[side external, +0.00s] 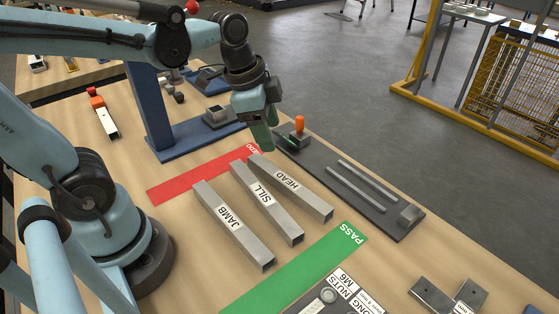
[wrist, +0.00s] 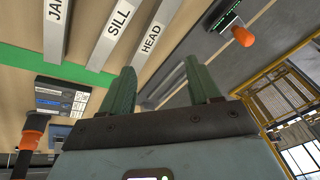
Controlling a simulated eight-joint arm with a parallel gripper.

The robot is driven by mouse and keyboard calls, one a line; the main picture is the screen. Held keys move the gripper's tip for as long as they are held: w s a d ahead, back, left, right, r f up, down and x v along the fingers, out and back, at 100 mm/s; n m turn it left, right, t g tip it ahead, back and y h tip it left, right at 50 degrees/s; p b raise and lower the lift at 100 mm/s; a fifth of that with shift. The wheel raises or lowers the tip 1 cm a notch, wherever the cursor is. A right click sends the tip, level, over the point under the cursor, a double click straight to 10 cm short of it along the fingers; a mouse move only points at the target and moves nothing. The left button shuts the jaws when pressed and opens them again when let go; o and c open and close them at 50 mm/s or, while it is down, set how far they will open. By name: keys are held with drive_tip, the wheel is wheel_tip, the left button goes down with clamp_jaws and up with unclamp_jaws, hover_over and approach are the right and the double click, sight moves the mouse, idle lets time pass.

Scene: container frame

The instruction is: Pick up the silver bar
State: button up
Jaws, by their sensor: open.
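Three silver square-section bars lie side by side on the wooden table, labelled JAMB (side external: 235,230), SILL (side external: 268,205) and HEAD (side external: 290,187). Which one the task means cannot be told. They also show at the top of the wrist view as JAMB (wrist: 56,28), SILL (wrist: 112,38) and HEAD (wrist: 165,22). My gripper (side external: 266,128) is open and empty, near the far end of the HEAD bar and apart from it. In the wrist view its green fingers (wrist: 160,72) point toward the HEAD bar, whose lower part is partly hidden behind them.
A red strip (side external: 180,185) lies behind the bars, and a green PASS strip (side external: 290,275) in front. A dark fixture (side external: 350,200) with two thin rails and an orange-handled clamp (side external: 299,125) stands at right. A blue stand (side external: 185,140) is close behind my gripper.

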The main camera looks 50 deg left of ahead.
sight(287, 181)
drive_tip(key=shift+w+d+f+m+g+h, duration=0.15)
drive_tip(key=shift+w+d+f+m+g, duration=0.3)
drive_tip(key=shift+f+m, duration=1.35)
drive_tip(key=shift+w+d+f+m+g+h, duration=0.25)
drive_tip(key=shift+w+f+m+g, duration=0.45)
drive_tip(key=shift+f, duration=1.85)
drive_tip(key=shift+w+d+f+m+g+h, duration=0.1)
drive_tip(key=shift+w+d+f+m+g, duration=0.3)
drive_tip(key=shift+f+m, duration=1.45)
drive_tip(key=shift+f+n, duration=0.35)
clamp_jaws()
